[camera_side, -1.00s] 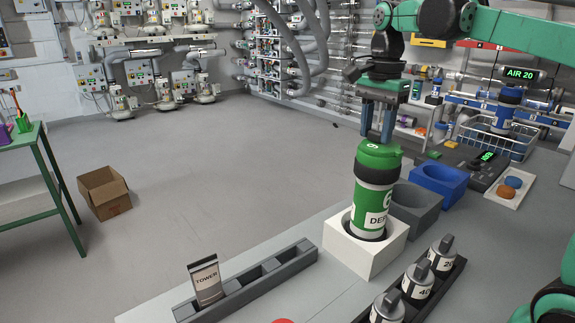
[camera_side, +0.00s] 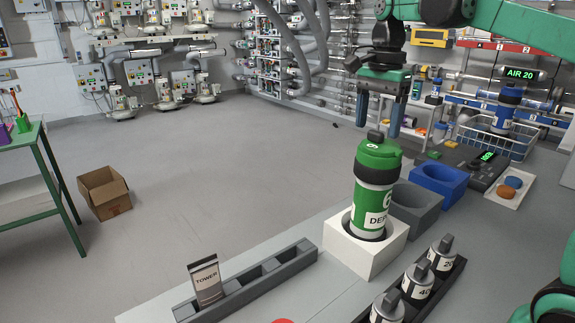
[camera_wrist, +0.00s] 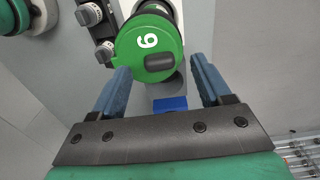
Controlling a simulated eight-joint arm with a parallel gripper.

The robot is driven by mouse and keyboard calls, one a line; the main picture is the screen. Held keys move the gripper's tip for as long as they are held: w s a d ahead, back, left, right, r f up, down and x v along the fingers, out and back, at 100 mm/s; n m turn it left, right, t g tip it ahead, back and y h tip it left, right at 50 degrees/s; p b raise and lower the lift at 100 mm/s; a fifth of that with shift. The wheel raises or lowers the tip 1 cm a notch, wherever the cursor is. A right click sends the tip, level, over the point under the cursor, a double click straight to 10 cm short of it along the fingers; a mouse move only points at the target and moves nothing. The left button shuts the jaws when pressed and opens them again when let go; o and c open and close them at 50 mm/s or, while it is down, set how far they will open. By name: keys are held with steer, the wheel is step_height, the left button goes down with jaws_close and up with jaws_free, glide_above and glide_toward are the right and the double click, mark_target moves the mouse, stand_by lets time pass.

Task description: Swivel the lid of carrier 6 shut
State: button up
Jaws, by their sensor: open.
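Carrier 6 (camera_side: 372,203) is a green cylinder with a black band and a white label. It stands upright in a white square holder (camera_side: 364,256). Its green lid (camera_side: 380,152) lies over the top of the body, with no clear gap showing in the side view. In the wrist view the lid (camera_wrist: 139,55) shows a white 6 and a dark knob (camera_wrist: 160,60). My gripper (camera_side: 379,130) is open and empty, above and slightly behind the lid, apart from it. In the wrist view its blue fingers (camera_wrist: 160,72) are spread to either side of the knob.
A grey cup holder (camera_side: 416,208) and a blue one (camera_side: 440,182) stand right behind the carrier. A dark rack (camera_side: 425,292) with several small knobbed canisters is at the front right. A slotted rack (camera_side: 262,276) holds a TOWER card (camera_side: 206,282). A basket (camera_side: 495,138) stands behind.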

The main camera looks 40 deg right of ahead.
mark_target(375, 132)
steer(key=shift+r, duration=2.15)
steer(key=shift+a+f+n, duration=0.1)
steer(key=shift+a+n, duration=0.15)
steer(key=shift+n, duration=0.05)
steer(key=s+a+f+n+t, duration=0.2)
steer(key=a+f+n+t, duration=0.1)
steer(key=f+n, duration=0.5)
steer(key=s+a+f+n+t, duration=0.3)
steer(key=a+f+n, duration=0.3)
steer(key=n, duration=0.3)
steer(key=shift+s+a+f+t, duration=0.25)
steer(key=shift+f+t, duration=0.25)
steer(key=shift+f, duration=0.35)
